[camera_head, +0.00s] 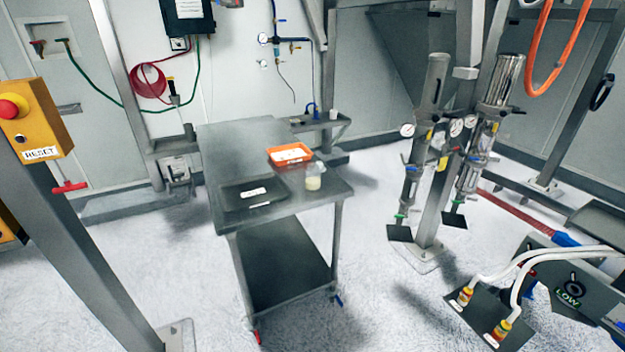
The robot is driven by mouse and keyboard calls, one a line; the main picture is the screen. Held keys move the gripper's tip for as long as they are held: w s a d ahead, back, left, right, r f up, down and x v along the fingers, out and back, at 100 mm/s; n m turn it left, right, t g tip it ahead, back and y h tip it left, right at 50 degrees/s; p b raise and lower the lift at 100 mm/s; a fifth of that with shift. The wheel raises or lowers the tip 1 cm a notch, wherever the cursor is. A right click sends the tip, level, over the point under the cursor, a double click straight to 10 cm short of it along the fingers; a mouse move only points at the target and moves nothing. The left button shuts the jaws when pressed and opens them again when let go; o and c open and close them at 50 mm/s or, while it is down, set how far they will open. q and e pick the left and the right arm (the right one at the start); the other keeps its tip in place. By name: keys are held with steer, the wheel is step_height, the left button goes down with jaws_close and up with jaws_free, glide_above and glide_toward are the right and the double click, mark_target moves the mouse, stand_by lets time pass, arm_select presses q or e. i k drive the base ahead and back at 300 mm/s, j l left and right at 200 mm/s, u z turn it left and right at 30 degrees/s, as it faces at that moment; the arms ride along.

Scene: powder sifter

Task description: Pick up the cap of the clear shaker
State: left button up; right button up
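The clear shaker (314,181) stands upright near the right front edge of a grey metal table (235,148). It is a small see-through container with pale yellowish contents in its lower part. Its upper part looks clear. It is too small to tell the cap apart from the body. Neither of my grippers is in view.
An orange tray (275,156) with white contents sits behind the shaker. A dark flat tray (236,202) with a small white item lies to its left. Floor around the table is mostly clear.

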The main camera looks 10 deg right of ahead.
mark_target(312, 173)
steer(key=i+l+u, duration=0.8)
steer(key=u, duration=0.15)
steer(key=l, duration=0.6)
